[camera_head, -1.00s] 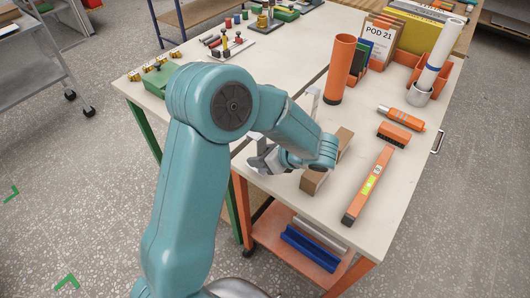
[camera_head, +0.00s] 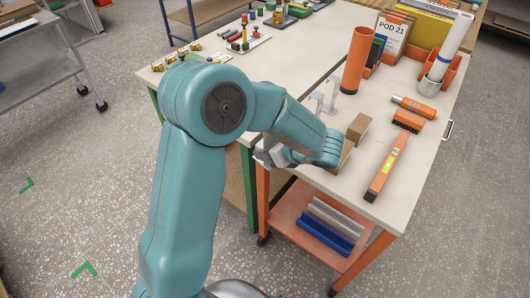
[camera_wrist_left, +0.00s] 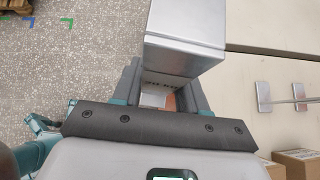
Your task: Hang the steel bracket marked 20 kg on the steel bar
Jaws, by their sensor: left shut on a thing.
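My left gripper (camera_head: 270,156) is at the near left edge of the pale bench and is partly hidden by my own wrist in the head view. In the left wrist view, the left gripper (camera_wrist_left: 160,92) is shut on the steel bracket (camera_wrist_left: 185,42), a shiny block-like piece. The marking 20 KG shows on it between the fingers. Its lower part is hidden. In the head view, pale steel uprights (camera_head: 326,98) stand on the bench beyond my wrist. The steel bar (camera_wrist_left: 290,101) seems to show with two flat end plates at the right of the left wrist view, apart from the bracket.
Two brown blocks (camera_head: 357,128) lie right of my wrist. An orange tube (camera_head: 357,60), a brush (camera_head: 408,121) and an orange level (camera_head: 387,167) stand or lie further right. Blue and grey channels (camera_head: 325,232) lie on the lower shelf (camera_head: 290,210).

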